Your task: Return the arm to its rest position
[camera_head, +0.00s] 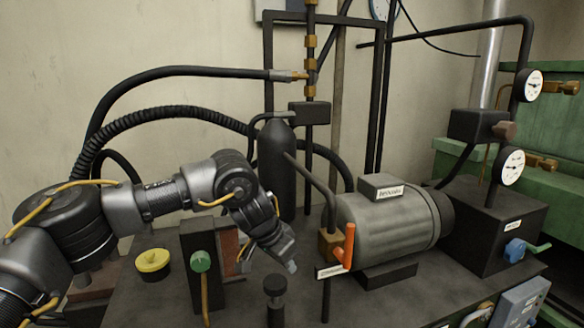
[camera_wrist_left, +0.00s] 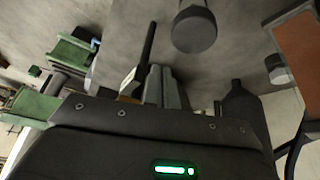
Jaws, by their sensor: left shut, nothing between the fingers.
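My left gripper (camera_head: 291,267) reaches in from the left in the head view and points down and to the right over the dark bench. Its fingers are shut together with nothing between them, and they also show in the wrist view (camera_wrist_left: 164,86). It is above and behind a black round-topped post (camera_head: 275,286), apparently apart from it. The orange lever (camera_head: 348,246) stands to the right of the fingertips, by the grey motor. My right gripper is in neither view.
A grey motor (camera_head: 388,225) and a dark cylinder (camera_head: 277,165) stand close around the left arm. A green knob (camera_head: 200,261) and a yellow knob (camera_head: 153,261) are in front of the arm. Gauges (camera_head: 512,166), black pipes and thick hoses fill the back and right.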

